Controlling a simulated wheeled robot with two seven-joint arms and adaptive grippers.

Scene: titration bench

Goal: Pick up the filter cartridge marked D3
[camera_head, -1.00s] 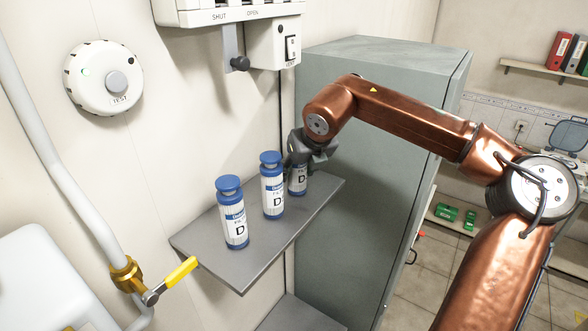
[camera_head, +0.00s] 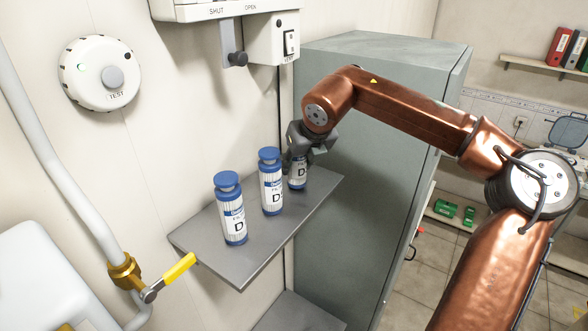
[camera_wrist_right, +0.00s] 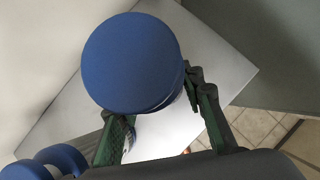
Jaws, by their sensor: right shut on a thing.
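Three white filter cartridges with blue caps stand in a row on a grey wall shelf (camera_head: 245,262). The near-left cartridge (camera_head: 231,212) and the middle cartridge (camera_head: 271,184) show labels starting with "D"; their digits are too small to read. The far-right cartridge (camera_head: 298,177) is partly hidden by my right gripper (camera_head: 300,158), and its digit cannot be read. My right gripper is shut on this far-right cartridge. In the right wrist view its blue cap (camera_wrist_right: 133,63) fills the space between the fingers (camera_wrist_right: 160,130). My left gripper is not in view.
A grey cabinet (camera_head: 350,150) stands close to the right of the shelf. A yellow-handled valve (camera_head: 178,268) on a white pipe is at the front left. A switch box (camera_head: 272,38) hangs on the wall above. The front of the shelf is clear.

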